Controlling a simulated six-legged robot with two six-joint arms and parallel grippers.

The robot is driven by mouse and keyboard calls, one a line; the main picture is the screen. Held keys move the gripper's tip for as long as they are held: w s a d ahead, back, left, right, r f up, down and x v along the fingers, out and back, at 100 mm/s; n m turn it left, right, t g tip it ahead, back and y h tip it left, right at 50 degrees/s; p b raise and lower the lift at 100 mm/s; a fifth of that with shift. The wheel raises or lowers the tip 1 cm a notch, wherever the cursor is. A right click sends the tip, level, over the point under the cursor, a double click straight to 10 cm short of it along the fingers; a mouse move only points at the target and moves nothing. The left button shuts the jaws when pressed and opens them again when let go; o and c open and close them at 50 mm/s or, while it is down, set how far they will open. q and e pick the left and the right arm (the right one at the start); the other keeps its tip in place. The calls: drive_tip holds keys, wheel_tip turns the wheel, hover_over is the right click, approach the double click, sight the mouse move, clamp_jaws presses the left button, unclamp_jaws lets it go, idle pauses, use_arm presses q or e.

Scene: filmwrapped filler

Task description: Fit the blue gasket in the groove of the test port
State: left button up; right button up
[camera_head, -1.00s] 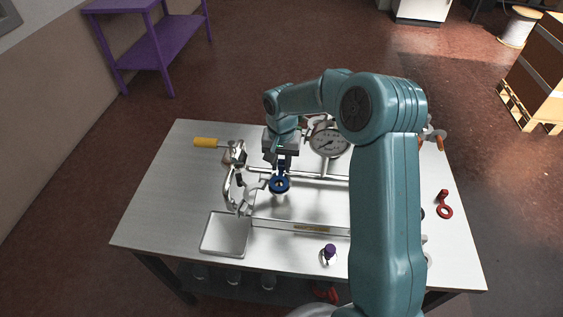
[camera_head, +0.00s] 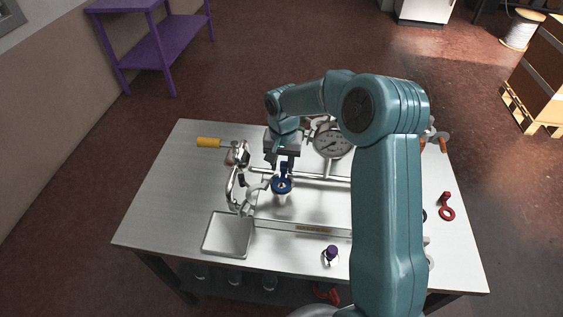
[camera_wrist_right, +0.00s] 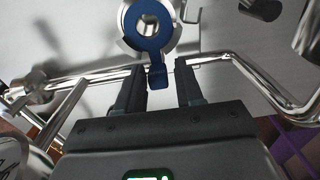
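The blue gasket (camera_head: 281,186) is a ring with a tab. It lies over the round metal mouth of the test port (camera_head: 283,199), near the middle of the table. In the right wrist view the gasket (camera_wrist_right: 157,45) surrounds the port's bore, and its tab points toward my gripper. The ring covers the groove, so I cannot tell how deep it sits. My right gripper (camera_wrist_right: 160,67) is open, with one finger on each side of the tab and visible gaps between. In the head view my right gripper (camera_head: 284,168) is just behind the gasket. My left gripper is not in view.
Metal pipework (camera_head: 233,185) stands left of the port, and a dial gauge (camera_head: 331,143) behind it to the right. A shallow tray (camera_head: 228,236), a purple-topped part (camera_head: 331,253), a yellow handle (camera_head: 209,142) and a red ring-ended part (camera_head: 446,207) are on the table.

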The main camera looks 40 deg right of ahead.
drive_tip(key=shift+s+f, duration=0.4)
wheel_tip(320, 180, up, 17)
drive_tip(key=shift+w, duration=0.3)
drive_tip(key=shift+r, duration=0.1)
idle(0.4)
idle(0.3)
